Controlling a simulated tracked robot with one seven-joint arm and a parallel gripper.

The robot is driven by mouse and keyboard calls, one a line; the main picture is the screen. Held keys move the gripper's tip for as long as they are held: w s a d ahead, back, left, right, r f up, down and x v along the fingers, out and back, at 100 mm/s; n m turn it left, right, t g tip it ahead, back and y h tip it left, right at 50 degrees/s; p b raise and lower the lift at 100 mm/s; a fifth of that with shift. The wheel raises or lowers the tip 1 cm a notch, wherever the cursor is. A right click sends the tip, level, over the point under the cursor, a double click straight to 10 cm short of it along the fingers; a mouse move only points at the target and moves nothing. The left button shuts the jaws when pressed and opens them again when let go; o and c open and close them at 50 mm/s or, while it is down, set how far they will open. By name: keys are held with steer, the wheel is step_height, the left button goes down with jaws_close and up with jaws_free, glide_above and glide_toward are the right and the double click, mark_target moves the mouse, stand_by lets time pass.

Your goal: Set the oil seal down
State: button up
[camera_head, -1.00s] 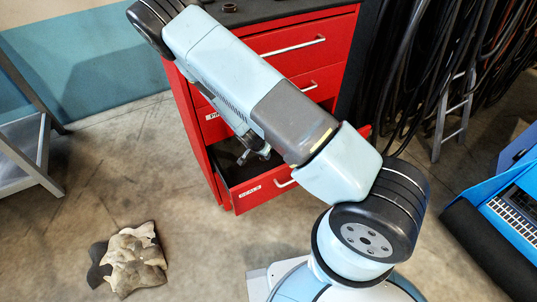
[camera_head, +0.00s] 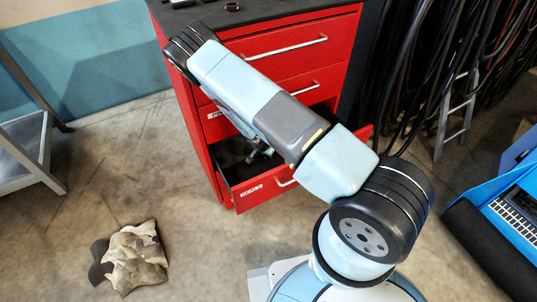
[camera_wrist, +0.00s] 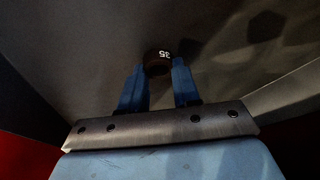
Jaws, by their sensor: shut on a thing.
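The oil seal (camera_wrist: 157,56) is a small dark round piece with pale digits on it, seen in the wrist view. My gripper (camera_wrist: 158,74) has two blue fingers shut on it, one on each side. Both are inside the open drawer (camera_head: 262,191) of the red cabinet, over its dark grey floor. I cannot tell whether the seal touches that floor. In the head view my gripper (camera_head: 260,153) shows only in part under my arm, and the seal is hidden there.
The red cabinet (camera_head: 290,70) has a dark top with a small ring (camera_head: 232,6) on it. The drawer walls stand close on both sides. A crumpled cloth (camera_head: 137,257) lies on the floor at the left. A grey metal stand (camera_head: 30,150) is at the far left. Black cables hang behind.

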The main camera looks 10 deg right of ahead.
steer(key=shift+f, duration=0.25)
steer(key=o, duration=1)
steer(key=shift+o, duration=0.2)
steer(key=v, duration=1.2)
